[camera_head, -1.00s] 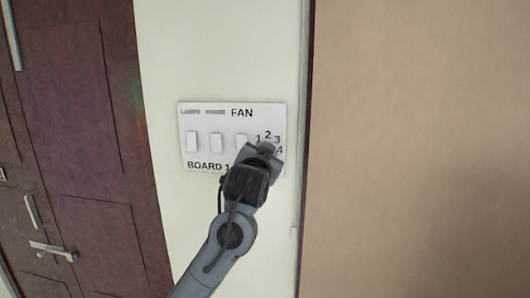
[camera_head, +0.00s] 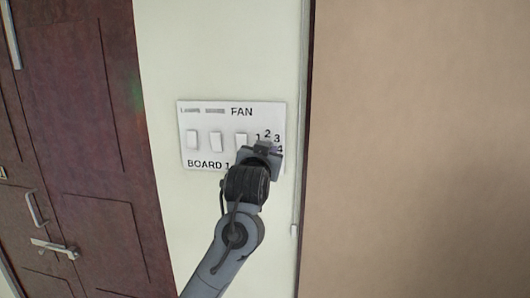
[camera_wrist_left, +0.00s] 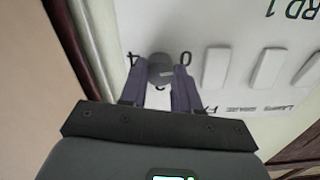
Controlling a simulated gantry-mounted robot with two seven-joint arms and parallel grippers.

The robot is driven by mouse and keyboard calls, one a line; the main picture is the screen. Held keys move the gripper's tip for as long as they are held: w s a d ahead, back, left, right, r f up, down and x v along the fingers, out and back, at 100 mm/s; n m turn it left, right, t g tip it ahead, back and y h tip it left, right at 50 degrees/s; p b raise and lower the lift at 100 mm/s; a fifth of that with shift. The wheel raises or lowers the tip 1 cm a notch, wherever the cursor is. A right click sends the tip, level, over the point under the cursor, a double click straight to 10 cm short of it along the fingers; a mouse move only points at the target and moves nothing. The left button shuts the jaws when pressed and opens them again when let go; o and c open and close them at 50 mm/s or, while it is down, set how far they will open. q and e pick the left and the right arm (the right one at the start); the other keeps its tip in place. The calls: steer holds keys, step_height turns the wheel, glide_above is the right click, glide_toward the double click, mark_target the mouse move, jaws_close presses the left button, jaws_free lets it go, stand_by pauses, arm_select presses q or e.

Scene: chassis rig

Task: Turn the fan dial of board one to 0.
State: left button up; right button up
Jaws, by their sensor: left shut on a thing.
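Board one (camera_head: 205,110) is a white panel on the pale wall, marked FAN and BOARD 1. The fan dial (camera_wrist_left: 161,70) is a round grey knob in the left wrist view, between the printed 4 and 0, which appear upside down there. My left gripper (camera_wrist_left: 160,82) is shut on the dial, one dark finger on each side. In the head view my left gripper (camera_head: 262,152) covers the dial and part of the numbers; 1, 2 and 3 show above it. I cannot tell which number the dial points to. My right gripper is not in view.
Three white rocker switches (camera_head: 216,142) sit on the board left of the dial; they also show in the left wrist view (camera_wrist_left: 216,68). A dark red door (camera_head: 75,110) with handles is at the left. A brown panel (camera_head: 420,150) fills the right.

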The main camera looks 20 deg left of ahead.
arm_select(q)
steer(key=o, duration=1.1)
steer(key=shift+c, duration=0.2)
steer(key=s+d+b, duration=0.2)
steer(key=s, duration=0.8)
steer(key=shift+s+b, duration=0.3)
steer(key=shift+b, duration=0.1)
steer(key=shift+f, duration=0.1)
